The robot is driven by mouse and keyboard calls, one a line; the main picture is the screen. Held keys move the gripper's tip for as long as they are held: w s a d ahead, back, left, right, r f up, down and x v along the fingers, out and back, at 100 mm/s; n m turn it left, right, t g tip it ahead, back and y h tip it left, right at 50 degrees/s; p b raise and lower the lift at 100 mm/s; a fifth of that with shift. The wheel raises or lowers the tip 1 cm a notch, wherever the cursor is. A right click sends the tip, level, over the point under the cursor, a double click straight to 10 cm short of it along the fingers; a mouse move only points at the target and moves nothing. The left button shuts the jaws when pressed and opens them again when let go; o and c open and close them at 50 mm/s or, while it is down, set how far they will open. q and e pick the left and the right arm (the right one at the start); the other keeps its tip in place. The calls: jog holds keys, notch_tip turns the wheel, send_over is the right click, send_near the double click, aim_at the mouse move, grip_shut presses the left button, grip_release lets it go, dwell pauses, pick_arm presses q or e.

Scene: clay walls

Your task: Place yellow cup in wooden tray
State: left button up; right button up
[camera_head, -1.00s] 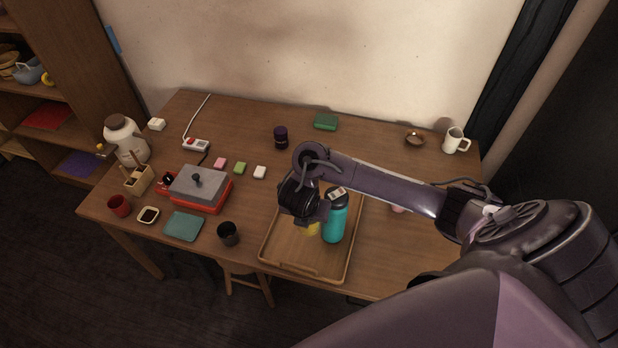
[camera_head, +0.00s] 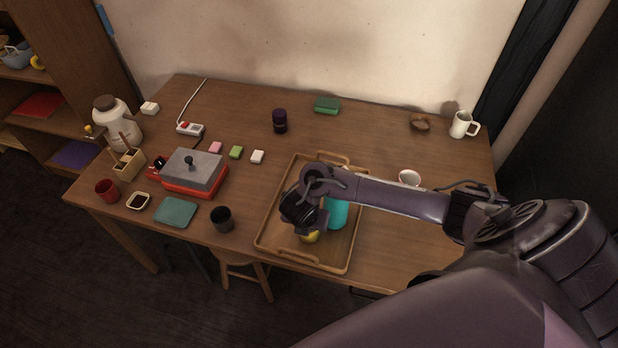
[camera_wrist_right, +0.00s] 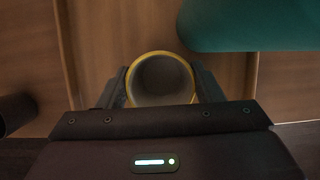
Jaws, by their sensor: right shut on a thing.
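The yellow cup (camera_head: 311,237) shows just below my right gripper (camera_head: 308,228) in the head view, over the front part of the wooden tray (camera_head: 262,232). In the right wrist view the cup (camera_wrist_right: 162,56) is seen from above, its round rim between the two fingers of my right gripper (camera_wrist_right: 161,88), which is shut on it. The cup looks upright and empty. Whether its base touches the tray floor I cannot tell. A teal bottle (camera_head: 338,212) stands in the tray right beside the gripper, partly hidden by my arm. My left gripper is not in view.
A dark cup (camera_head: 222,219) stands left of the tray, with a teal mat (camera_head: 175,212) and a red-and-grey device (camera_head: 194,172) farther left. A white bowl or cup (camera_head: 409,177) is right of the tray, partly behind my arm. A white mug (camera_head: 463,125) is at the back right.

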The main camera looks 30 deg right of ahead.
jog(key=o, duration=1)
jog(key=shift+o, duration=0.2)
jog(key=shift+r, duration=0.1)
jog(key=p+v, duration=0.8)
jog(key=v, duration=0.4)
jog(key=shift+p, duration=0.3)
